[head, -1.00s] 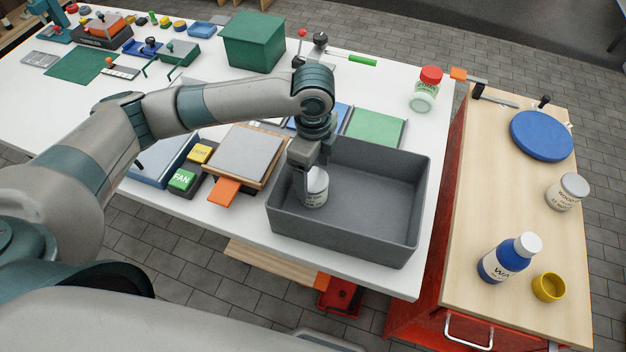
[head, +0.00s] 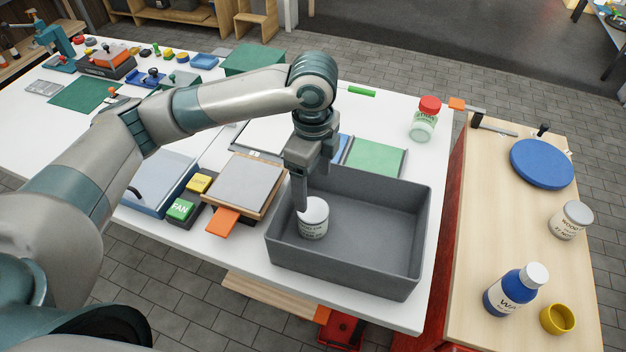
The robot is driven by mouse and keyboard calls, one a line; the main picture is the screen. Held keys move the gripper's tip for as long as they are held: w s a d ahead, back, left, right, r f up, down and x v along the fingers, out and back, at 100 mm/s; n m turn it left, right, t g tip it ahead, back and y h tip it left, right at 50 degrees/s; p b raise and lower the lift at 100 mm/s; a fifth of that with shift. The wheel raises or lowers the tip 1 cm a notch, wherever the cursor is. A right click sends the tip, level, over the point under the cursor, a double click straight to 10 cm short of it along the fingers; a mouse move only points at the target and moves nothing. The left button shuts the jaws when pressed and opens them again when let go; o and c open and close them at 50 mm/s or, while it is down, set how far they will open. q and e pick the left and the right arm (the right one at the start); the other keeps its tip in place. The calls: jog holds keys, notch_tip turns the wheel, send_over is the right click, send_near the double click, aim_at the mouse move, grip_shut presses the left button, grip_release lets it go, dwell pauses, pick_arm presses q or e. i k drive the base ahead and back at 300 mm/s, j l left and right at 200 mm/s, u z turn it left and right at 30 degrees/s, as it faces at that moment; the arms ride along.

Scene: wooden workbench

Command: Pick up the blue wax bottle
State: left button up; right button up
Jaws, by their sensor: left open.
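The blue wax bottle (head: 510,293) with a white cap stands upright on the wooden bench top at the lower right, next to a yellow cup. My left gripper (head: 312,190) points down over the left part of the grey bin (head: 372,278). It is open, with its fingers just above a white-lidded can (head: 314,222) that stands inside the bin. The gripper is far to the left of the bottle. My right gripper is not in view.
The yellow cup (head: 558,319), a second labelled can (head: 570,220) and a blue disc (head: 542,163) share the wooden top (head: 480,210). A red-capped jar (head: 425,119) stands on the white table. A gap separates the table and bench.

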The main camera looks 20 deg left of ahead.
aim_at(510, 293)
jog(key=z, duration=1.15)
jog(key=k+j+z, duration=0.15)
jog(key=j+z, duration=0.25)
jog(key=k+j+z, duration=0.2)
jog(key=j+z, duration=0.25)
jog(key=k+j+z, duration=0.2)
jog(key=z, duration=0.2)
